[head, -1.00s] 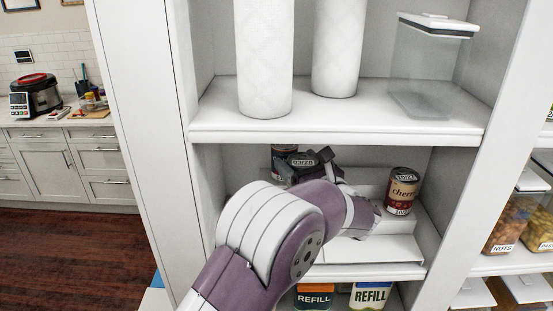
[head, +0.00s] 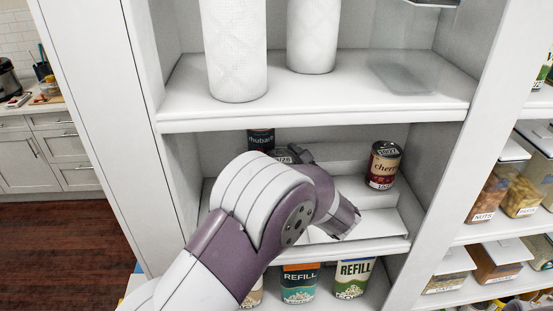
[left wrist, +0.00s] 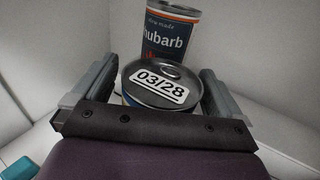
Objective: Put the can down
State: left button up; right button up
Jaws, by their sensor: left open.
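A can with a dark lid marked 03/28 (left wrist: 152,74) stands upright between the two fingers of my open left gripper (left wrist: 160,84) in the left wrist view. I cannot tell whether either finger touches it. Its lower part is hidden by the gripper. In the head view, my left gripper (head: 295,153) is inside the middle shelf bay, and the can's lid shows only in part beside it. A rhubarb can (left wrist: 172,28) stands just behind the marked can, and it also shows in the head view (head: 261,138). My right gripper is not in view.
A cherry can (head: 383,165) stands to the right on the white stepped riser (head: 378,222). The shelf board above (head: 310,113) holds two paper rolls (head: 235,50) and a clear container. Refill packs (head: 300,284) stand on the shelf below. Free room lies between the gripper and the cherry can.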

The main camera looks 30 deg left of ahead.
pick_arm(q)
jog(key=shift+s+d+f+b, duration=0.2)
jog(key=shift+s+d+b, duration=0.05)
jog(key=shift+d+b, duration=0.25)
jog(key=shift+s+d+f+b, duration=0.2)
jog(key=shift+d+b, duration=0.15)
jog(key=shift+d, duration=0.1)
jog(key=b+v, duration=0.3)
jog(key=v, duration=0.6)
jog(key=shift+s+r+b, duration=0.25)
jog(key=shift+r+b, duration=0.1)
jog(key=shift+r, duration=0.1)
jog(key=shift+d, duration=0.15)
